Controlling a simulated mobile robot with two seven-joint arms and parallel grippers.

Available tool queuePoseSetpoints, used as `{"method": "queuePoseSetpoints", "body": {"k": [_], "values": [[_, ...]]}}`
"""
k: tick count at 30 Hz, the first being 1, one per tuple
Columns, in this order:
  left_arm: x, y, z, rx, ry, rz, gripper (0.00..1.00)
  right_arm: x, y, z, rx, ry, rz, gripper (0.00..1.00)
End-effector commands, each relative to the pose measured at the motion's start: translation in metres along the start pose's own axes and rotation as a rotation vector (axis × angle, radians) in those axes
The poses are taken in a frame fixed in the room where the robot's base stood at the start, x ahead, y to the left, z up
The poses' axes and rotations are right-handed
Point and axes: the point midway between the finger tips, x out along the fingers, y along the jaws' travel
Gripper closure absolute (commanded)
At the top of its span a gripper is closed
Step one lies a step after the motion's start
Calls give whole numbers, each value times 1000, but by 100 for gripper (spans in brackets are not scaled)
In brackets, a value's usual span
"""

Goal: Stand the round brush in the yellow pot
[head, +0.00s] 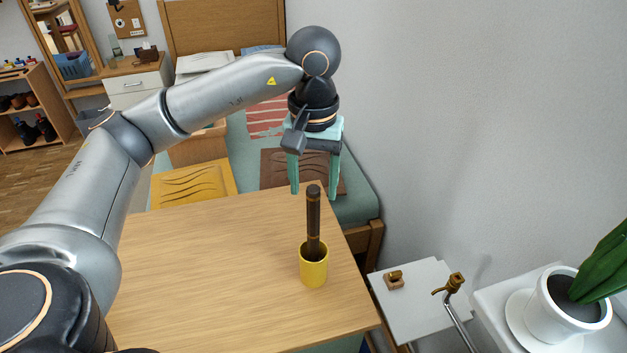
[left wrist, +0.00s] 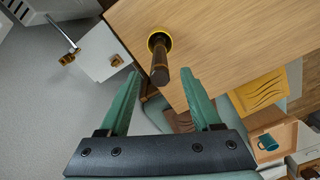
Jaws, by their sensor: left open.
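The yellow pot (head: 314,268) stands upright on the wooden table near its right edge. The round brush (head: 313,215), dark brown and cylindrical, stands nearly upright in the pot with its upper part above the rim. My left gripper (head: 316,192) is open and empty; in the head view it appears just above and behind the brush's top, apart from it. In the left wrist view the brush (left wrist: 159,65) shows beyond and between the two green fingers (left wrist: 165,85), with the yellow pot's rim (left wrist: 152,35) around its far end. My right gripper is not in view.
The wooden table (head: 210,270) is otherwise clear. A small white table (head: 425,290) with brown items stands to its right, near a potted plant (head: 575,310). A bed with a yellow mat (head: 193,185) and a brown mat (head: 280,168) lies behind.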

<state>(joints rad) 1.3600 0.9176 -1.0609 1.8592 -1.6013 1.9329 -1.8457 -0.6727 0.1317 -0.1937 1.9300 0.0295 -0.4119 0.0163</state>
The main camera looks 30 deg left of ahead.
Motion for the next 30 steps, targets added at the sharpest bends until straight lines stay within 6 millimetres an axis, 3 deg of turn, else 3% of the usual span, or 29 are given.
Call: {"method": "queuePoseSetpoints", "body": {"k": [7,21,30], "values": [[-11,1,0,0,1,2,35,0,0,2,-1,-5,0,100],[-104,0,-1,-1,4,1,35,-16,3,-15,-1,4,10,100],[-125,0,0,-1,0,0,35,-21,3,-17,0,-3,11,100]]}}
